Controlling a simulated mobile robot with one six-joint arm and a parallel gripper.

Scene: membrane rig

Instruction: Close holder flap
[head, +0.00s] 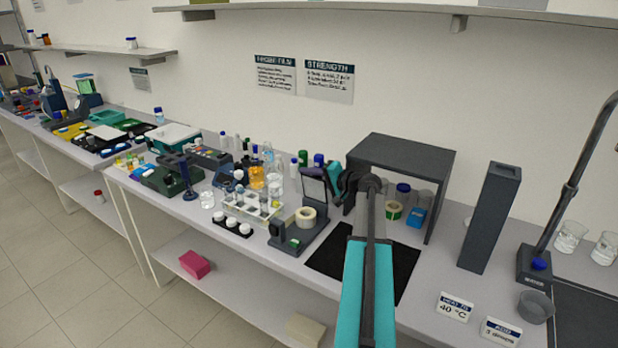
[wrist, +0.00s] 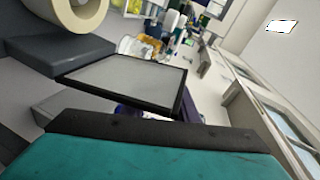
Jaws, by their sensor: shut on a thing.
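The holder (head: 300,240) is a dark grey stand on the bench. A cream ring-shaped roll (head: 306,217) sits on it, and the roll also shows at the top left of the wrist view (wrist: 97,14). The holder flap (head: 313,187) is a dark-framed grey panel standing up at the back of the holder, so it is open. It fills the middle of the wrist view (wrist: 130,80). My gripper (head: 337,182) is at the flap's right edge and appears shut on it. The exact contact is hidden in both views.
A dark box-like hood (head: 402,150) stands close behind and right of my arm. A black mat (head: 335,262) lies right of the holder. A rack of vials (head: 250,207) and glassware stand to the left. A tall dark block (head: 489,218) stands at the right.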

